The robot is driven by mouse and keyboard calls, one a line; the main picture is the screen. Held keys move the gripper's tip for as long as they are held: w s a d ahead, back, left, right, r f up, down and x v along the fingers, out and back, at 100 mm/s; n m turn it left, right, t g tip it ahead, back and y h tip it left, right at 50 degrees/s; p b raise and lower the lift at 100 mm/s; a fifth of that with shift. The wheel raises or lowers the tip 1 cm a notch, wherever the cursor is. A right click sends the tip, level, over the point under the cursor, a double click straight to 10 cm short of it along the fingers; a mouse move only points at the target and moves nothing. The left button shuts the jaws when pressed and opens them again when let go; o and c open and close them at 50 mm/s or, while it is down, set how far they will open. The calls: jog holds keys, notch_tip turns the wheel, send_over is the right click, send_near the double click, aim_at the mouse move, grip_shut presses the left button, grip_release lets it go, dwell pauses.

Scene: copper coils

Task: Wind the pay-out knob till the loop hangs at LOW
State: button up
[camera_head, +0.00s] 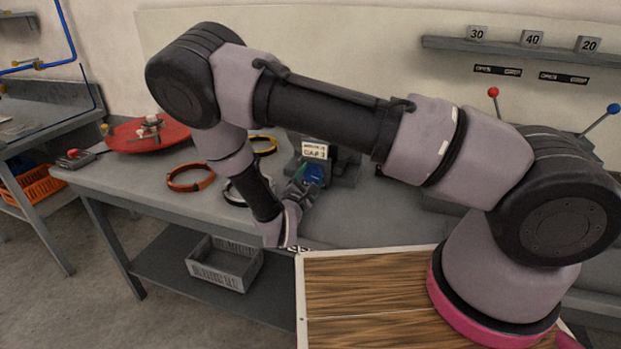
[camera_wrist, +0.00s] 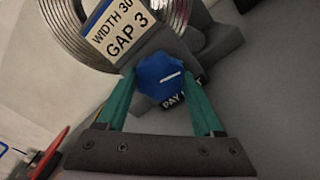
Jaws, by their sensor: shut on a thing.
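The blue pay-out knob (camera_wrist: 157,88) sits between the two green fingers of my gripper (camera_wrist: 162,80) in the wrist view. The fingers are shut on its sides. A white mark on the knob points right and slightly up. A label partly reading "PAY" shows below it, partly covered. The knob also shows in the head view (camera_head: 314,173), with my gripper (camera_head: 303,184) at it. A sign (camera_wrist: 122,27) reading "WIDTH 30 GAP 3" stands beside the knob, in front of a coil of metal strip (camera_wrist: 67,35). I cannot make out the hanging loop or a LOW mark.
A grey crate (camera_head: 224,265) is on the lower shelf. My arm hides part of the bench.

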jog(key=shift+m, duration=0.6)
jog(key=o, duration=1.4)
jog(key=shift+s, duration=0.15)
jog(key=v, duration=1)
jog(key=shift+s+a, duration=0.15)
jog(key=shift+s, duration=0.1)
